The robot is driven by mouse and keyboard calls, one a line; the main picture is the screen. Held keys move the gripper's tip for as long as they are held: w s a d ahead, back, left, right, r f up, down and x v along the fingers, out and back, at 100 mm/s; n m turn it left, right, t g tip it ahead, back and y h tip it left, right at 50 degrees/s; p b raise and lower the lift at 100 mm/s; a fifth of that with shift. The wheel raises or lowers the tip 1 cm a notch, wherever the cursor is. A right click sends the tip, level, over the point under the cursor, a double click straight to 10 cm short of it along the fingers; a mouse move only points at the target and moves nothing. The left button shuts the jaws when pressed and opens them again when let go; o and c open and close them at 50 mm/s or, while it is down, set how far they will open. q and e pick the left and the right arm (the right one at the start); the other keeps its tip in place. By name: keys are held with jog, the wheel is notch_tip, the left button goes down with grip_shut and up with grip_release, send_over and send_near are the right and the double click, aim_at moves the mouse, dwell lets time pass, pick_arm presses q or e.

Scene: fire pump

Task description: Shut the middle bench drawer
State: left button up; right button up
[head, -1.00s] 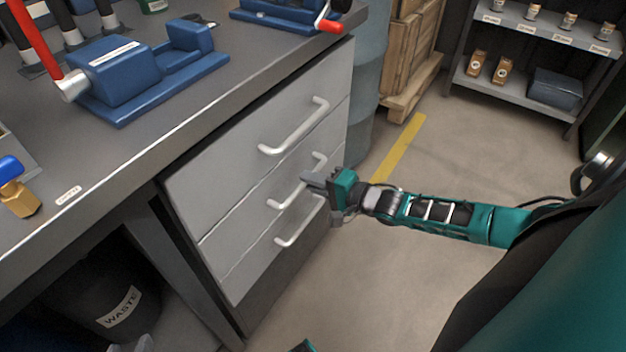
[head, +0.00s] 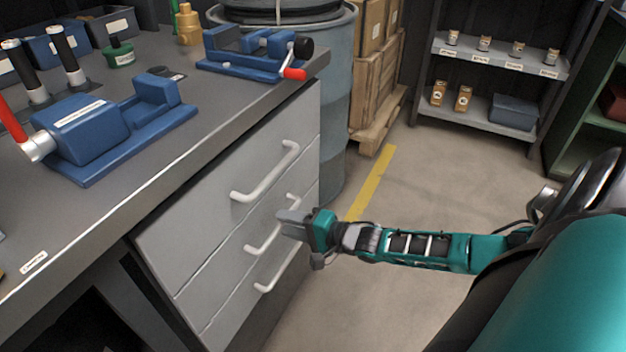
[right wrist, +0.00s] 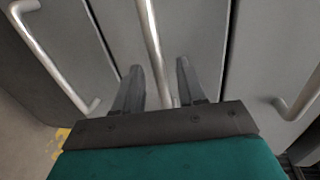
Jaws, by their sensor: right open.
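The middle bench drawer (head: 222,251) is the second of three grey drawer fronts under the bench top. Its front looks about level with its neighbours; I cannot tell whether a small gap remains. My right gripper (head: 283,226) is at its middle handle (head: 262,243), hiding part of it. In the right wrist view, the middle handle (right wrist: 152,40) runs between the open fingers of my right gripper (right wrist: 158,85); contact is not clear. The top handle (head: 265,175) and bottom handle (head: 275,275) are free. My left gripper is not in view.
A grey-blue drum (head: 338,100) and a wooden crate (head: 378,90) stand beyond the bench. The floor (head: 420,190) right of the drawers is open.

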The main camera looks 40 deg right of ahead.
pick_arm(q)
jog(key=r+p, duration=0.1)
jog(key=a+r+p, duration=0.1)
jog(key=p, duration=0.1)
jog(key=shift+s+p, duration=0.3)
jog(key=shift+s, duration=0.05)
pick_arm(e)
jog(key=v, duration=1.1)
jog(key=shift+s, duration=0.4)
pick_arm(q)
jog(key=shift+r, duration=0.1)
pick_arm(e)
jog(key=shift+d+r, duration=0.1)
jog(key=shift+d, duration=0.05)
jog(key=s+a+n+g, duration=0.25)
jog(key=a+n, duration=0.65)
jog(key=a, duration=0.8)
pick_arm(q)
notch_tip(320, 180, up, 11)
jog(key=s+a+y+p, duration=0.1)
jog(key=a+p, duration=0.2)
jog(key=p, duration=1.2)
pick_arm(e)
jog(key=s+r+n+g+h, duration=0.1)
jog(key=s+r+n+h, duration=0.2)
jog(key=r+n, duration=0.4)
notch_tip(320, 180, up, 6)
jog(key=shift+a+f+h, duration=0.1)
jog(key=shift+a+h, duration=0.3)
jog(key=shift+h, duration=0.1)
